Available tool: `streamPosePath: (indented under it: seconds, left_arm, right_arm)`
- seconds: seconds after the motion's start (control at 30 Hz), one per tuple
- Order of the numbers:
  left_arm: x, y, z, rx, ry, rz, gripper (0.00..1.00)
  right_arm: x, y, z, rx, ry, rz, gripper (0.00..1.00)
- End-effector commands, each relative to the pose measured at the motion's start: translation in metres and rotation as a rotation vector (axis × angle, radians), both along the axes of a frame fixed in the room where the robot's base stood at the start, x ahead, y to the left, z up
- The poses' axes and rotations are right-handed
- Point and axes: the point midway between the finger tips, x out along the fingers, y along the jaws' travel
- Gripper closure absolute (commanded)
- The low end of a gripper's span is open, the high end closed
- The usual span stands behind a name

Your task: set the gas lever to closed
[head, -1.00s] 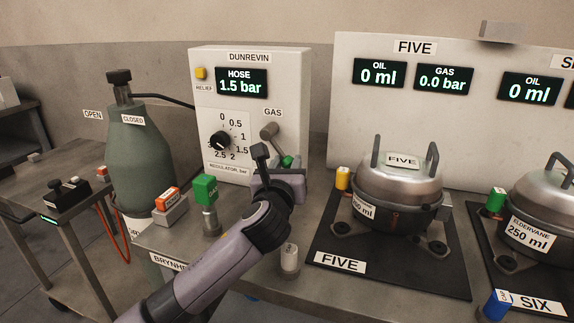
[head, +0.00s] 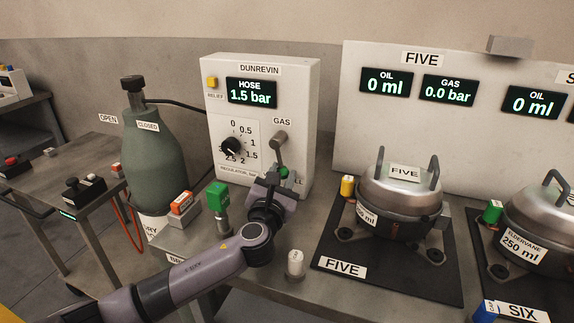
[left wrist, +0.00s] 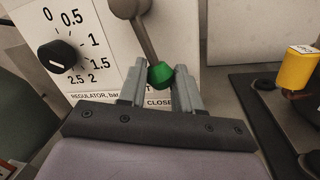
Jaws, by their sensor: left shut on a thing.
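The gas lever (head: 279,151) is on the front of the white Dunrevin panel, under the GAS label. Its grey arm hangs nearly straight down from its pivot, ending in a green tip. In the left wrist view the green tip (left wrist: 160,75) sits between the two grey fingers. My left gripper (head: 280,179) is shut on this tip. A label reading "CLOSE" (left wrist: 159,102), its end covered by a finger, shows just below the tip. The hose display (head: 251,93) reads 1.5 bar. My right gripper is not in view.
The regulator knob (head: 231,146) is left of the lever. A green-capped fitting (head: 218,197) and an orange-topped block (head: 181,204) stand left of my gripper. A white cylinder (head: 296,264) stands in front. Pot FIVE (head: 400,190) is to the right, and a green gas bottle (head: 153,150) at left.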

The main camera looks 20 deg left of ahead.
Motion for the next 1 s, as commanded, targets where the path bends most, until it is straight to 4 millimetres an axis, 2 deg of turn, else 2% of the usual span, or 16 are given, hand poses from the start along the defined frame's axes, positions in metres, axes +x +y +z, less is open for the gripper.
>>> streamPosePath:
  seconds: [0.03,0.4,0.93,0.97,1.0]
  left_arm:
    - [0.0,-0.001,0.006,0.037,-0.007,-0.01,1.0]
    - [0.0,0.01,0.002,0.199,-0.014,-0.012,1.0]
    - [0.0,0.01,0.0,0.226,-0.015,-0.014,1.0]
    - [0.0,0.01,0.0,0.226,-0.015,-0.014,0.63]
    - [0.0,0.01,0.0,0.226,-0.015,-0.014,0.5]
  right_arm:
    - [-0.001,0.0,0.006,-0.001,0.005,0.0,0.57]
    - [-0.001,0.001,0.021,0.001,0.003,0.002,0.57]
    - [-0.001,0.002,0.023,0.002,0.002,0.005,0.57]
    - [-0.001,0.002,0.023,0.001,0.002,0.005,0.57]
    - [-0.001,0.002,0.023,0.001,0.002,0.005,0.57]
